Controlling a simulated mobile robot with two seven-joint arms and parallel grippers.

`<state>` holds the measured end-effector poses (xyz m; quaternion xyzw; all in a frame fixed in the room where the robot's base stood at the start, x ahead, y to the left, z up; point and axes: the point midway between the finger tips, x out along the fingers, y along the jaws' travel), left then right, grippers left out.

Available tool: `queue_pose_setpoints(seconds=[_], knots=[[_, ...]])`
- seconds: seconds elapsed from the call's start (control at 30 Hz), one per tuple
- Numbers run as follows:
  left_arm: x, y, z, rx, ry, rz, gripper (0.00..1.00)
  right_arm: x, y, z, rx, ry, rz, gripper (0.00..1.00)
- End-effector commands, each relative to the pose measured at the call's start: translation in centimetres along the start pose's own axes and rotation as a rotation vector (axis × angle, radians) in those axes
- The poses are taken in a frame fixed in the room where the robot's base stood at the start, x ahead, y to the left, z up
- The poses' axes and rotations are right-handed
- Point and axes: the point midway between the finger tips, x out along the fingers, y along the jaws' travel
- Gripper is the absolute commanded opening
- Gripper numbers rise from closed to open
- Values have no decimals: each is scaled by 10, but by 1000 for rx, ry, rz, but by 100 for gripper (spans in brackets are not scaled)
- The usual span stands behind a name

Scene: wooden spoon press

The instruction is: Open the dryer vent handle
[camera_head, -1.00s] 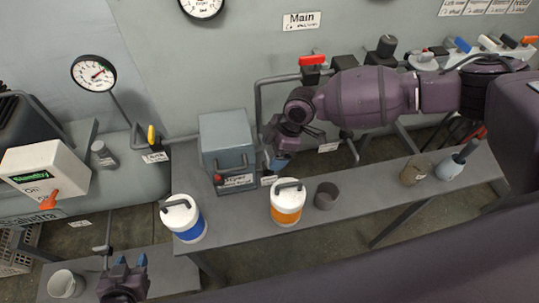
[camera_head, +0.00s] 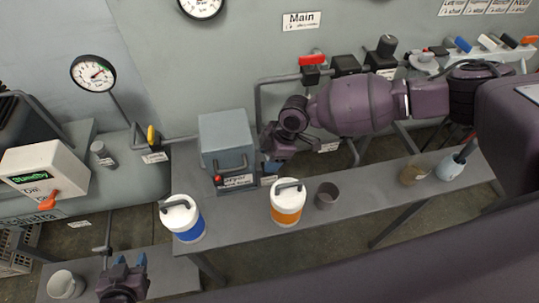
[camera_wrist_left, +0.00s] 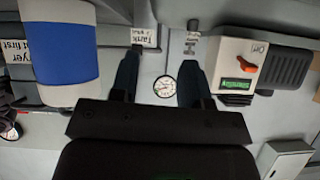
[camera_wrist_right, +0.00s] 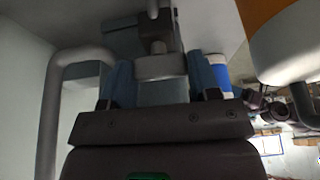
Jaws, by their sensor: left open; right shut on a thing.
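A grey box (camera_head: 223,128) with a lower-front label stands at the left end of the bench, apparently the dryer unit. It has a dark bar on its front and a red knob (camera_head: 218,179). My right gripper (camera_head: 270,166) is at the box's right side. In the right wrist view, its blue fingers (camera_wrist_right: 161,82) are shut on a grey metal handle part (camera_wrist_right: 160,67), apparently the vent handle. In the head view the gripper hides this part. My left gripper (camera_head: 130,262) is open and empty at lower left, above a low table.
A blue-banded canister (camera_head: 190,222) and an orange-banded canister (camera_head: 287,207) stand in front on the bench (camera_head: 350,208). A wall pipe (camera_wrist_right: 48,110) runs close to my right gripper. A white cup (camera_head: 66,284) is near my left gripper.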

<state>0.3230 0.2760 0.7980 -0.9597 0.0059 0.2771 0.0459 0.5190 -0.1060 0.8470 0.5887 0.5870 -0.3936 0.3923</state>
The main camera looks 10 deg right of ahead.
Motion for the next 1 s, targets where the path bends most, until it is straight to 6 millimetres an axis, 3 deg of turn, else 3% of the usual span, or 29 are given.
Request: queue_pose_setpoints(seconds=[0.5, 0.8, 0.97, 1.0], knots=[[19, 5, 58, 1, -59, 4, 43, 5, 2, 2, -298, 1, -128, 32], [25, 7, 40, 4, -24, 9, 43, 0, 2, -1, -365, 1, -150, 32], [25, 6, 40, 4, -25, 9, 43, 0, 2, -1, -364, 1, -150, 32], [25, 6, 42, 4, -27, 8, 43, 0, 2, -1, -364, 1, -150, 58]])
